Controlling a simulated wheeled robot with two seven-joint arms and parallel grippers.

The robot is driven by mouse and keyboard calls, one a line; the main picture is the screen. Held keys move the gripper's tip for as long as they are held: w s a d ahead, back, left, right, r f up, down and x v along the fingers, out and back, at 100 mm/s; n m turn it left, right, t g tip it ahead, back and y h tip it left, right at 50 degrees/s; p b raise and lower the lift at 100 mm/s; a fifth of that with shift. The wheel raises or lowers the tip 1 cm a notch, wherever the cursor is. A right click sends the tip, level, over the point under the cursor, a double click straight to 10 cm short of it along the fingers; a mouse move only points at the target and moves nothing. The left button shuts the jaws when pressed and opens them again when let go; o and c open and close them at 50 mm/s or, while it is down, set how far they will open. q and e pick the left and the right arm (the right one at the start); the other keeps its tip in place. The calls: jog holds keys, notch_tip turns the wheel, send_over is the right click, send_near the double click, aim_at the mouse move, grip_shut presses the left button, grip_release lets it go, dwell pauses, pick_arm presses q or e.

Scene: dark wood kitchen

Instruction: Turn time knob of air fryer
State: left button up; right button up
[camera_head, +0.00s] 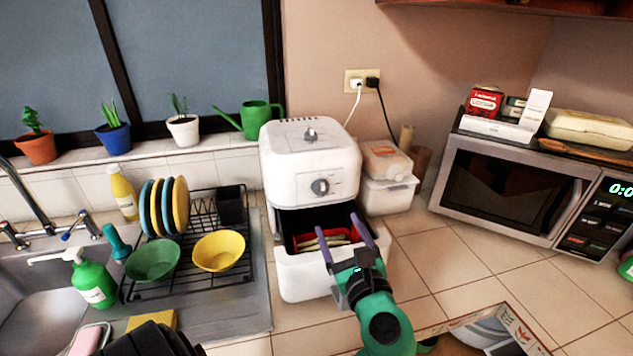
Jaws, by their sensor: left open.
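The white air fryer (285,165) stands on the tiled counter. One round knob (310,135) is on its top and another knob (320,187) is on its front face; I cannot read which is for time. Its drawer (300,278) is pulled out, with red and pale contents (318,240) inside.
A lidded container (388,190) stands right of the fryer, then a microwave (510,190). A dish rack (190,285) with plates and bowls is on the left by the sink. A green watering can (257,117) is on the sill. Counter tiles right of the drawer are clear.

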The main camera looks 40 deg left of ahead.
aim_at(322, 191)
pick_arm(q)
jog(key=shift+w+a+r+p, duration=0.2)
jog(key=shift+r+p, duration=0.1)
jog(key=shift+r, duration=0.1)
jog(key=shift+w+a+r+p, duration=0.1)
jog(key=shift+a+r+p, duration=0.15)
jog(key=shift+r, duration=0.1)
jog(key=p+x, duration=0.2)
jog(key=x, duration=0.5)
jog(key=shift+w+a+f, duration=0.15)
jog(key=shift+a, duration=0.05)
jog(key=x, duration=0.3)
jog(key=shift+w+a+f, duration=0.1)
jog(key=shift+a+f, duration=0.05)
jog(key=shift+f, duration=0.05)
jog(key=shift+w+a, duration=0.1)
jog(key=shift+a, duration=0.05)
pick_arm(e)
jog(key=r, duration=0.1)
jog(key=s+d+r, duration=0.1)
jog(key=d+r, duration=0.1)
jog(key=shift+s+d+r, duration=0.1)
jog(key=shift+s+r, duration=0.2)
